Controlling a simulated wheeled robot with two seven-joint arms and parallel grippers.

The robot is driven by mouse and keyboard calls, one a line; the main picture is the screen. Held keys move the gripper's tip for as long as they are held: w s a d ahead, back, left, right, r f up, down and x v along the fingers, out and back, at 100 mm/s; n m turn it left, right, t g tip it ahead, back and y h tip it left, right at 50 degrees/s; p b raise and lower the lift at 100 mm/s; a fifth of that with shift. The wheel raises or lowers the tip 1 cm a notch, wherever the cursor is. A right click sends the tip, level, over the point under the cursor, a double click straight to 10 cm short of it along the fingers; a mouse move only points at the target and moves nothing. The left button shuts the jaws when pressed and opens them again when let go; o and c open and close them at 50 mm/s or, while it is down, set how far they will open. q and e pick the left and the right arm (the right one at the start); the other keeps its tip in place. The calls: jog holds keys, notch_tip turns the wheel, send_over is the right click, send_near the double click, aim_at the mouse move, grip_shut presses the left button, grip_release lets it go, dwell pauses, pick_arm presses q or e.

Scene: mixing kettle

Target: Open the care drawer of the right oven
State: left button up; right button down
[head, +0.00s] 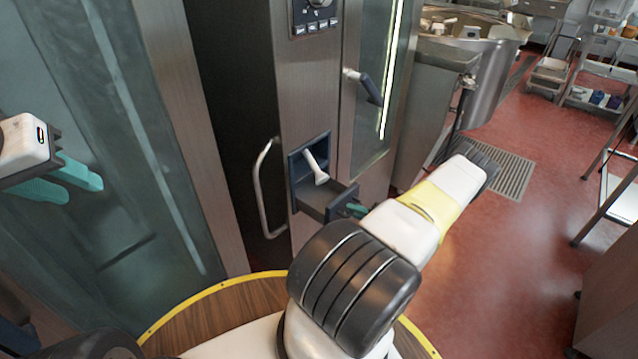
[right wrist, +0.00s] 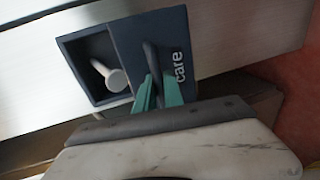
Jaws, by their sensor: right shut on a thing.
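The care drawer (head: 325,203) is a small dark blue drawer low on the front of the right oven (head: 305,95). It stands pulled out from its opening. In the right wrist view the drawer front (right wrist: 183,68) carries the word "care". My right gripper (head: 355,209) is at the drawer front, and in the right wrist view its green fingers (right wrist: 158,92) are shut on the dark handle (right wrist: 150,60). A white nozzle-like piece (head: 316,168) shows in the drawer opening. My left gripper (head: 72,182) hangs at the far left, empty, with its green fingers apart.
A curved metal handle (head: 262,190) stands left of the drawer. The oven door handle (head: 368,86) is above right. A steel kettle (head: 490,75) and a floor grate (head: 510,172) lie beyond. Red floor (head: 500,260) is free at the right.

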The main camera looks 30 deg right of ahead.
jog(key=shift+f+v, duration=0.2)
jog(key=shift+v, duration=0.75)
jog(key=c, duration=1.5)
grip_release()
jog(key=shift+o, duration=0.2)
jog(key=shift+s, duration=0.1)
jog(key=v, duration=0.7)
jog(key=shift+s+d, duration=0.25)
jog(key=shift+r, duration=0.1)
